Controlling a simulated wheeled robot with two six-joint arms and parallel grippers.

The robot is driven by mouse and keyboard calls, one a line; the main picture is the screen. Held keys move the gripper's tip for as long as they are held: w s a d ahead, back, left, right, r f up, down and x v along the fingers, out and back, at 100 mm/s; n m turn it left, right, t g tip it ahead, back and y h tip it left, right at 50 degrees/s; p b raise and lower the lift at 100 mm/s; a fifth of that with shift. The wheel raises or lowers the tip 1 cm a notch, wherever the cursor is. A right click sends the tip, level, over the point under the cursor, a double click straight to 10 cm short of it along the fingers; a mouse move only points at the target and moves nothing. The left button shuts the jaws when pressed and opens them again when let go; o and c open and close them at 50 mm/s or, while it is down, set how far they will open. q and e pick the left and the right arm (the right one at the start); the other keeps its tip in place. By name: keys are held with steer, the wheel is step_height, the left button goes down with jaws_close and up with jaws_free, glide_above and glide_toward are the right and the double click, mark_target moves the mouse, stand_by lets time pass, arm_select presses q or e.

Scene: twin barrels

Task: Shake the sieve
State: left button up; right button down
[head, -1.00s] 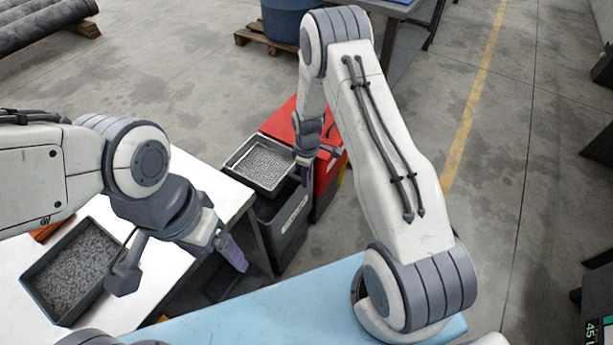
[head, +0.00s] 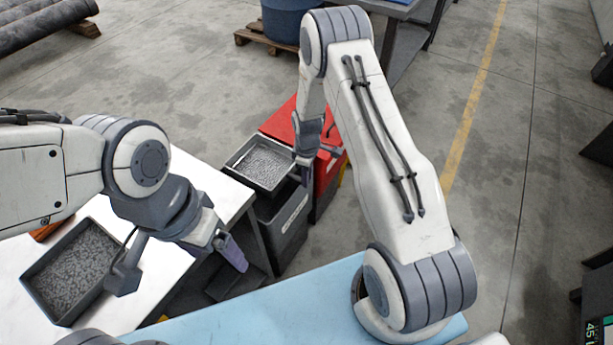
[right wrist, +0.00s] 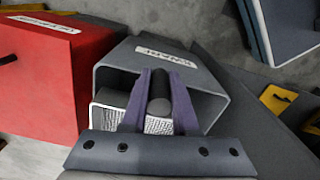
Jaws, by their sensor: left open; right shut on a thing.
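The sieve (head: 246,182) is a grey rectangular frame with small grey pieces in it, above a dark grey bin (head: 287,232) in the head view. My right gripper (head: 306,175) is at the sieve's right side. In the right wrist view its purple fingers (right wrist: 159,105) are shut around a dark round handle (right wrist: 160,83), with the mesh partly showing behind. My left gripper (head: 236,256) is open and empty, apart from the sieve and in front of it to the left.
A dark tray of grey pieces (head: 42,303) sits on the white table (head: 205,180) at left. A red box (head: 330,172) stands beside the bin. A blue surface (head: 300,300) lies in front. A blue tub (head: 285,22) on a pallet stands at the back.

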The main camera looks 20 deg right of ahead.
steer(key=s+a+p, duration=0.1)
steer(key=s+a, duration=0.3)
steer(key=a, duration=0.1)
stand_by(0.3)
steer(key=shift+s+a, duration=0.1)
steer(key=c, duration=0.8)
jaws_free()
steer(key=shift+c, duration=0.2)
steer(key=shift+o, duration=0.8)
steer(key=shift+a, duration=0.15)
steer(key=shift+d, duration=0.2)
